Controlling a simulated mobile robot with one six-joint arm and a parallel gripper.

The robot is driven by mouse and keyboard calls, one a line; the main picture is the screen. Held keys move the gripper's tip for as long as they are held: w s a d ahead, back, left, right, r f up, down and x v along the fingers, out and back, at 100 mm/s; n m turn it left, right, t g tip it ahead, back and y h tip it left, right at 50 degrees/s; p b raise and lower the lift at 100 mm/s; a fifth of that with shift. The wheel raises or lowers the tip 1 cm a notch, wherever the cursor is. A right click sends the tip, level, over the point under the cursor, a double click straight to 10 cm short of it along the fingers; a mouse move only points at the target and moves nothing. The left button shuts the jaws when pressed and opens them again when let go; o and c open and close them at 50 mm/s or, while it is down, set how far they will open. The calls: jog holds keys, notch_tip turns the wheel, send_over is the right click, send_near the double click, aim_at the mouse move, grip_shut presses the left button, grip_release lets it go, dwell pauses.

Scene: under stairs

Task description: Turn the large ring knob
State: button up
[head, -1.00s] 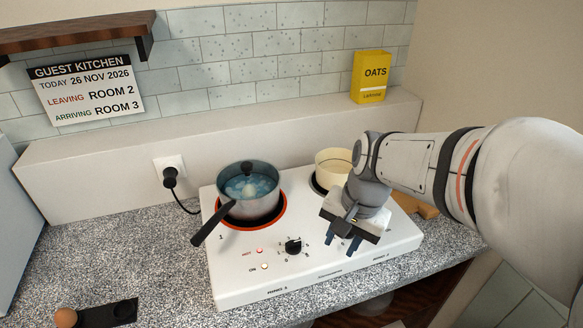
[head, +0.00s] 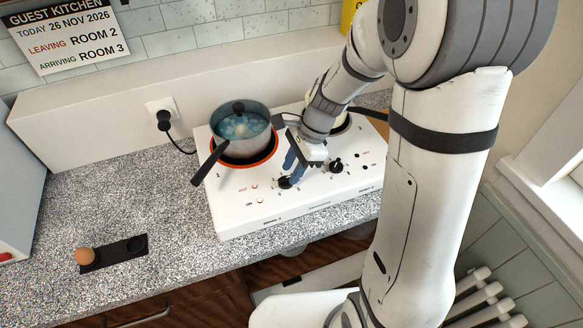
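A white two-ring hob (head: 240,205) stands on the speckled counter. Its left ring (head: 214,153) glows red-orange under a steel pot (head: 245,141) with a glass lid. The black left knob (head: 285,183) is on the hob's front part. My gripper (head: 291,167) points down over this knob, with its blue fingers at or just above it. I cannot tell whether the fingers touch the knob or how far apart they are. The black right knob (head: 336,166) stands clear to the right. Two small red lights (head: 255,187) show left of the left knob.
A cream pan (head: 341,121) on the right ring is partly hidden by my arm. An egg (head: 85,256) sits in a black holder (head: 115,252) on the open counter at left.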

jog(key=shift+s+a+f, duration=0.1)
jog(key=shift+a+f, duration=0.1)
jog(key=shift+f, duration=0.3)
jog(key=shift+c, duration=0.2)
grip_shut()
